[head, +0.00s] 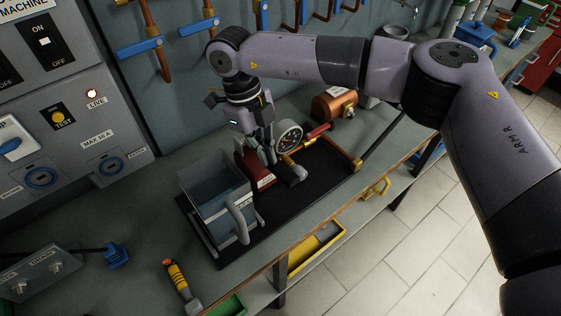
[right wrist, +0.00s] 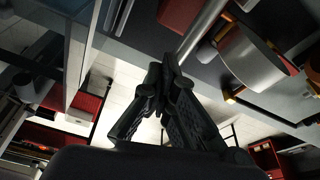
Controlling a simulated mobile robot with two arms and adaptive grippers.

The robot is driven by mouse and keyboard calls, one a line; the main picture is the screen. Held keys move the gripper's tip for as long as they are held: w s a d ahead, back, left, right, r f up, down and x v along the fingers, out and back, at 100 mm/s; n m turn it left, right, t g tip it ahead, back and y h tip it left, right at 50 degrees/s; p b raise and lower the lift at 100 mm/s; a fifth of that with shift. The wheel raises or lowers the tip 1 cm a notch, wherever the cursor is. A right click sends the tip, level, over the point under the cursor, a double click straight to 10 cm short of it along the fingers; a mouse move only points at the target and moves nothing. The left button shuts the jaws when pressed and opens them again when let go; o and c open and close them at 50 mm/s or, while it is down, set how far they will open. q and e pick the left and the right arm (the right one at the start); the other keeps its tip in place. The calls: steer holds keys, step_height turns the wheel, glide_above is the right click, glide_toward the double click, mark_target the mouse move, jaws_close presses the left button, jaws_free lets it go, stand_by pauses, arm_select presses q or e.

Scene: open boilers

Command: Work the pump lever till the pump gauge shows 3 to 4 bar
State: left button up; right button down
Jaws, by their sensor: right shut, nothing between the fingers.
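The pump stands on a black mat (head: 325,178) on the bench, with a clear tank (head: 208,196) at its left and a red body (head: 258,170) beside it. The round pump gauge (head: 289,136) has a white-marked face; its needle is too small to read. I cannot tell for sure which part is the lever; a grey rounded bar end (head: 294,174) shows just right of my fingers. My right gripper (head: 268,156) is shut and empty, pointing down over the pump, in front of the gauge. Its closed fingers (right wrist: 160,85) fill the middle of the right wrist view. My left gripper is out of view.
An orange-handled tool (head: 179,284) lies near the bench's front edge. A control panel (head: 65,115) with switches is at the left. A shelf with a yellow bin (head: 316,248) is below; the tiled floor is clear.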

steer(key=v, duration=1.2)
stand_by(0.6)
